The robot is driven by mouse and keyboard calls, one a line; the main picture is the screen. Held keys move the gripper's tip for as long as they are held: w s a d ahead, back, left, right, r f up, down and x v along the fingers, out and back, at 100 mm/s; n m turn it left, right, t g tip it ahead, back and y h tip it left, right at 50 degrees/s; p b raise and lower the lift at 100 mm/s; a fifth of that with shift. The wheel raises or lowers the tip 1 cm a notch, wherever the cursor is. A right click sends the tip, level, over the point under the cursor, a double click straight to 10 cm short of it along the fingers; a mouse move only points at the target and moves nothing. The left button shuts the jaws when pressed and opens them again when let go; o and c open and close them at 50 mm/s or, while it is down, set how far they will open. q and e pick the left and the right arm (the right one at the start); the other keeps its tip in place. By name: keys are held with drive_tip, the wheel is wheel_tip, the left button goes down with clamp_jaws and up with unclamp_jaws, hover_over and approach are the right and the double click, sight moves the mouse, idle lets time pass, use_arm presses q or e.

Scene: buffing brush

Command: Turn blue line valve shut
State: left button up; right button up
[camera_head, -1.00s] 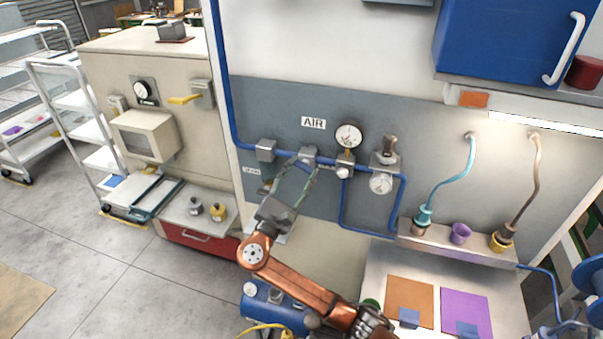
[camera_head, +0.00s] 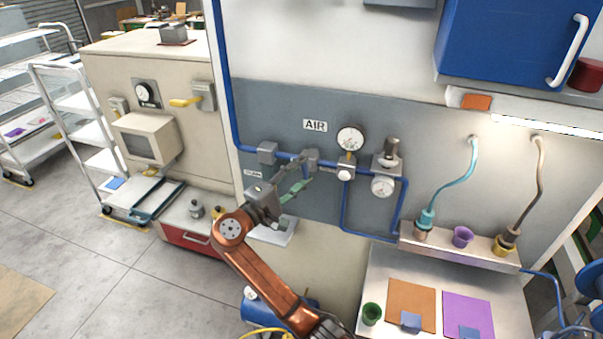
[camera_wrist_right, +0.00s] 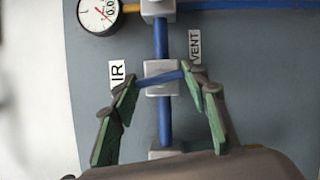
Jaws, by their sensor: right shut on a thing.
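The blue line (camera_head: 225,90) comes down the wall and runs right along the grey panel. The valve body (camera_head: 312,158), a grey block on it, sits below the AIR sign; it also shows in the right wrist view (camera_wrist_right: 155,91). The valve's blue lever (camera_wrist_right: 166,79) lies across the block, slightly tilted, between my fingertips. My right gripper (camera_head: 304,168) reaches it from the lower left. In the right wrist view my gripper (camera_wrist_right: 163,85) has one green-padded finger at each end of the lever, shut on it. My left gripper is not in view.
A pressure gauge (camera_head: 350,138) and a regulator (camera_head: 388,162) are close to the right of the valve. Another grey block (camera_head: 267,153) is on the line to the left. A VENT label (camera_wrist_right: 195,47) is beside the valve. A shelf with cups (camera_head: 455,249) is at lower right.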

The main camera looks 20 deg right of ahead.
drive_tip(key=shift+m+g+y, duration=0.3)
drive_tip(key=shift+m+g, duration=0.1)
drive_tip(key=shift+m, duration=0.6)
drive_tip(key=shift+c, duration=0.2)
drive_tip(key=shift+f, duration=0.1)
drive_tip(key=o, duration=1.2)
drive_tip(key=shift+c, duration=0.2)
drive_tip(key=v, duration=1.2)
